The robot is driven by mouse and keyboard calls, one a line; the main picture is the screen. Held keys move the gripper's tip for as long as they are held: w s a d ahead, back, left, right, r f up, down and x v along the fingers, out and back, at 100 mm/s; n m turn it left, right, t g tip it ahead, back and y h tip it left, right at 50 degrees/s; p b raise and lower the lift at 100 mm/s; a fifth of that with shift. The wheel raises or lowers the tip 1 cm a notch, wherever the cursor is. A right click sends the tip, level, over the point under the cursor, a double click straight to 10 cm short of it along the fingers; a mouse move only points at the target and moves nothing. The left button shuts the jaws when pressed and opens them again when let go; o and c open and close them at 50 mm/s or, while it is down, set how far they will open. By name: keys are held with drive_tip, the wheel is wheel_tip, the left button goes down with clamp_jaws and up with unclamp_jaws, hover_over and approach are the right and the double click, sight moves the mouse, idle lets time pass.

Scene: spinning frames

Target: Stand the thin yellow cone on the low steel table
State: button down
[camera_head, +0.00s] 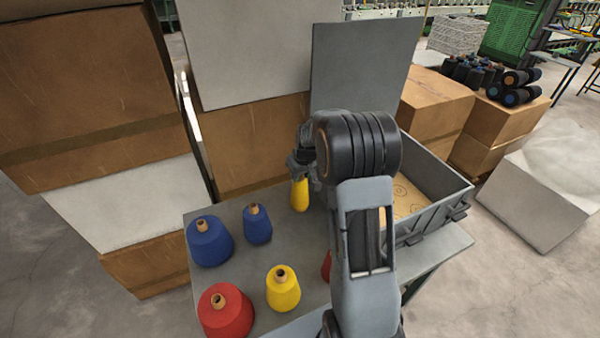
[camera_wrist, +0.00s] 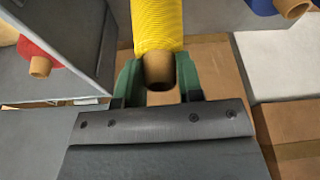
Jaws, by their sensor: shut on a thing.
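The thin yellow cone (camera_head: 300,195) is in my gripper (camera_head: 300,165), over the far part of a grey table. In the wrist view my gripper (camera_wrist: 160,85) has its green jaws shut on the cone's tan tube end, and the yellow winding (camera_wrist: 157,25) extends away from the jaws. The grey steel-looking table (camera_head: 255,264) carries other cones. I cannot tell whether the held cone's base touches it. My arm hides part of the tabletop.
On the table stand a wide blue cone (camera_head: 209,245), a thinner blue cone (camera_head: 257,227), a wide red cone (camera_head: 226,314), a wider yellow cone (camera_head: 283,292) and a half-hidden red cone (camera_head: 327,267). A grey crate (camera_head: 432,222) is at right. Cartons (camera_head: 90,85) stand behind.

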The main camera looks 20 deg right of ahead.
sight(300, 190)
drive_tip(key=shift+f+b, duration=2.65)
drive_tip(key=shift+f, duration=1.1)
drive_tip(key=shift+f+b, duration=0.3)
drive_tip(key=shift+f, duration=0.1)
drive_tip(key=c, duration=0.7)
unclamp_jaws()
drive_tip(key=shift+r, duration=0.1)
drive_tip(key=v, duration=1.3)
drive_tip(key=shift+s+r, duration=0.1)
drive_tip(key=shift+r, duration=0.25)
